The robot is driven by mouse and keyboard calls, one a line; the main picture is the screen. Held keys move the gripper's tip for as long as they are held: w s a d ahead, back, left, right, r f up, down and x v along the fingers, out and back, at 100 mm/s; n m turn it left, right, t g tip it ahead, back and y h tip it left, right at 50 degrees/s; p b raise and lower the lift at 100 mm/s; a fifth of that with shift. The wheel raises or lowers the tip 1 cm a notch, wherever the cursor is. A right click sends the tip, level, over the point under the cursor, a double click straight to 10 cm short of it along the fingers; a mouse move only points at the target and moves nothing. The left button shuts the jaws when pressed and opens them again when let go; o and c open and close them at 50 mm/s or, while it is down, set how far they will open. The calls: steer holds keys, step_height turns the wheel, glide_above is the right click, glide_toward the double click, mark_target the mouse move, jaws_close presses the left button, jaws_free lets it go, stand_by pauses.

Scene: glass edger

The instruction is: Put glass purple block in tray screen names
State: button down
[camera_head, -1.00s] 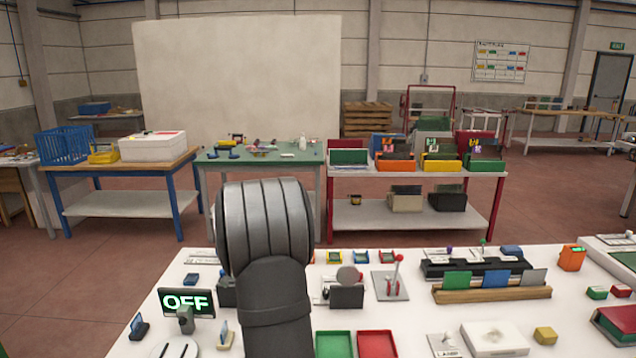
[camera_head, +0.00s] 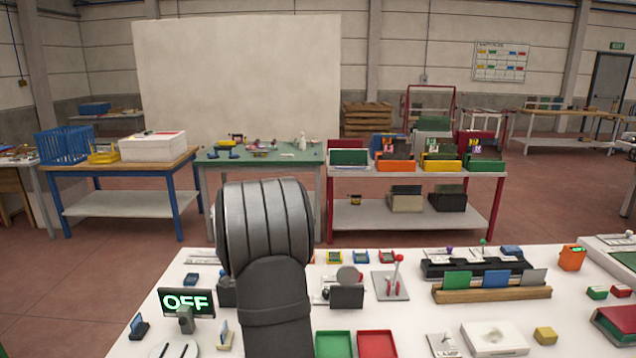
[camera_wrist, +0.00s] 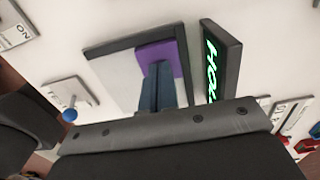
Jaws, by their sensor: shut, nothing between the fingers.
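In the wrist view, the purple block (camera_wrist: 174,51) shows at the tips of my gripper (camera_wrist: 159,66). The fingers are shut together with nothing between them and partly cover the block. Whether they touch it, I cannot tell. The block is over a pale panel with a dark rim (camera_wrist: 112,46). Beside it, a black screen (camera_wrist: 215,62) shows green letters, partly cut off, like "HOL". A green tray (camera_head: 333,344) and a red tray (camera_head: 377,344) lie at the front. My arm hides the gripper and block there.
A red lever (camera_head: 396,275) and a wooden rack (camera_head: 492,291) of coloured plates are to the right. A blue-knobbed lever (camera_wrist: 70,114) is left of the fingers in the wrist view.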

steer(key=shift+f, duration=0.35)
steer(key=shift+s+d, duration=0.1)
steer(key=shift+s+d+f, duration=0.2)
steer(key=shift+s+d, duration=1.5)
steer(key=shift+s, duration=0.15)
stand_by(1.0)
steer(key=shift+w+r, duration=0.15)
steer(key=shift+r, duration=1.2)
step_height(320, 180, up, 6)
steer(key=shift+f, duration=0.15)
steer(key=shift+f, duration=4)
